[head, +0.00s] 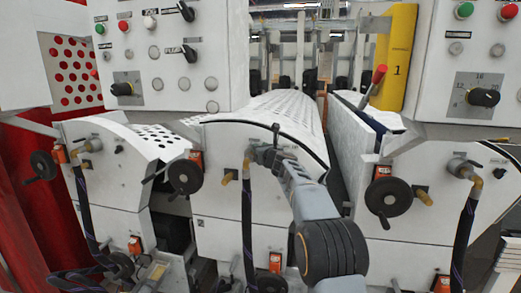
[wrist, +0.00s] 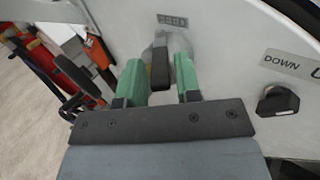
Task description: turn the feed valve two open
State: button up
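In the wrist view, a small valve with a dark lever handle (wrist: 160,68) on a grey metal body sits on a white panel, below a small label plate too blurred to read. I take it to be feed valve two. My gripper (wrist: 160,82) has two green fingers, one on each side of the handle. A gap shows at the right finger, so the fingers look open around it. In the head view my gripper (head: 262,156) is at the middle white unit's front panel, by the top of a black hose (head: 247,200), and largely hides the valve there.
A black knob (wrist: 277,101) marked DOWN sits right of the fingers. Black handwheels (head: 186,176) and (head: 388,197) flank my arm. A similar valve (head: 461,167) with a hose is on the right unit, another (head: 88,146) on the left.

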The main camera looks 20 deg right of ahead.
grip_shut()
